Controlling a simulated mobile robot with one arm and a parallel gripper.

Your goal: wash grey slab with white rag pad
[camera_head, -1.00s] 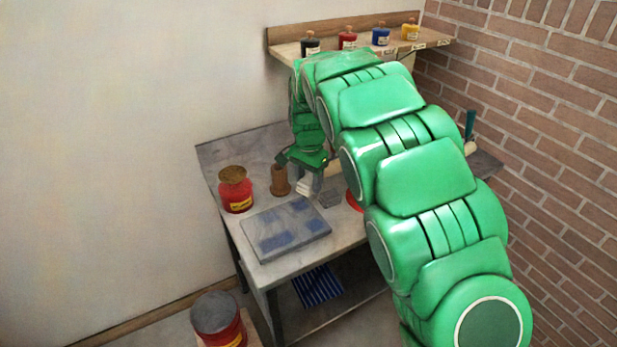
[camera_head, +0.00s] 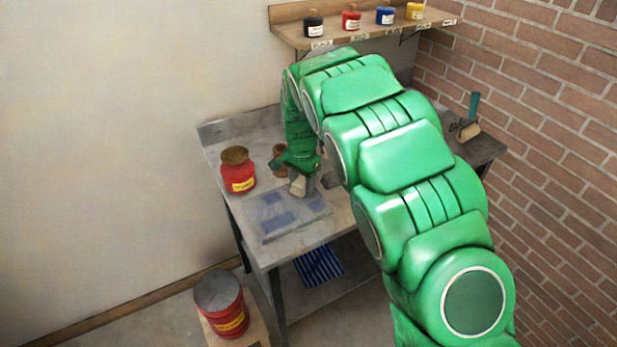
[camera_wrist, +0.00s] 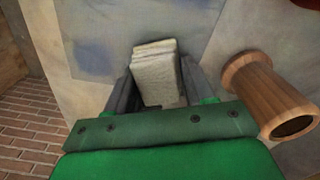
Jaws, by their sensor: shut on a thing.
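The grey slab (camera_head: 283,228) lies flat on the table, with several blue ink patches on its top. My gripper (camera_head: 299,184) is above the slab's far right part. It is shut on the white rag pad (camera_head: 298,187), which sits between the two fingers. In the wrist view the pad (camera_wrist: 155,75) looks like a folded off-white block, with the slab (camera_wrist: 190,22) and a blue smudge beyond it. I cannot tell whether the pad touches the slab.
A red jar with a brown lid (camera_head: 238,172) stands left of the slab. A wooden spool-shaped piece (camera_wrist: 266,95) stands close beside my gripper. Small ink jars (camera_head: 351,18) line the wall shelf. A red bucket (camera_head: 222,303) stands below, and a striped cloth (camera_head: 318,266) lies on the lower shelf.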

